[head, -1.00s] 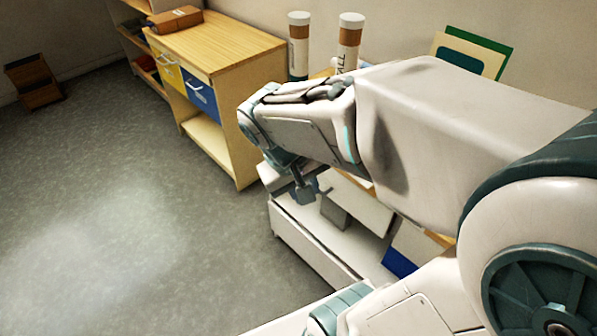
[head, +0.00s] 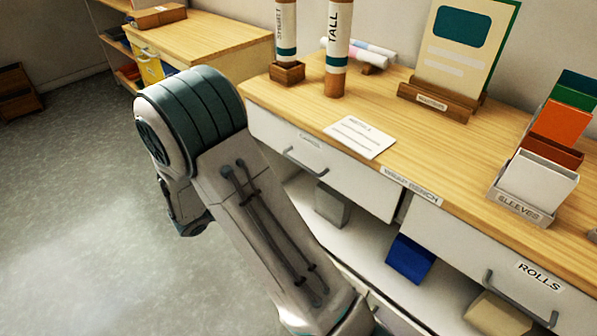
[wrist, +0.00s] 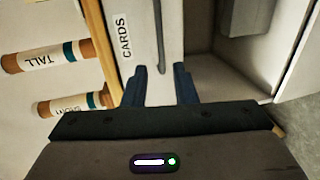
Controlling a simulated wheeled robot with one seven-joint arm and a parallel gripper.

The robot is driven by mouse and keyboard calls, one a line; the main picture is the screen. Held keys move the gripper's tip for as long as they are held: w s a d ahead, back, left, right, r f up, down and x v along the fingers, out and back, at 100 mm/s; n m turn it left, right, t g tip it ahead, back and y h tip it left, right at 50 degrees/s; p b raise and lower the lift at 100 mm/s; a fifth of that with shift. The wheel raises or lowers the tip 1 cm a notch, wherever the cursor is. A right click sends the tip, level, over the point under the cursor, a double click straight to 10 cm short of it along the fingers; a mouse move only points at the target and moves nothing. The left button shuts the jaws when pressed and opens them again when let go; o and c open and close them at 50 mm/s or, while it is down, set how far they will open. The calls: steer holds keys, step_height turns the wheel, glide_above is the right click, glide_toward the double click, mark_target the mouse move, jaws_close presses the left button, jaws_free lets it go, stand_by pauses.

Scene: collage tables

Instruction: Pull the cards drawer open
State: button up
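The cards drawer (head: 340,178) is a white front under the wooden bench top, apparently flush and closed. Its grey bar handle (head: 305,164) shows in the head view. In the wrist view the drawer front (wrist: 138,50) carries the label CARDS, and the handle (wrist: 158,40) runs up the picture. My gripper (wrist: 162,75) is open, its two dark fingers pointing at the drawer front. The handle's near end lies between the fingers in the picture; I cannot tell how far away it is. In the head view my arm hides the gripper.
The bench top (head: 400,150) holds two tall tubes, a card (head: 360,137), a poster stand (head: 437,100) and a sleeves box (head: 520,195). A rolls drawer (head: 500,260) is at the right. An open shelf with a blue box (head: 410,258) lies below.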

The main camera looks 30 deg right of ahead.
mark_target(299, 164)
steer(key=x, duration=1.3)
steer(key=shift+w+d, duration=0.1)
steer(key=shift+d, duration=0.25)
jaws_close()
steer(key=shift+a, duration=0.15)
steer(key=shift+f, duration=0.1)
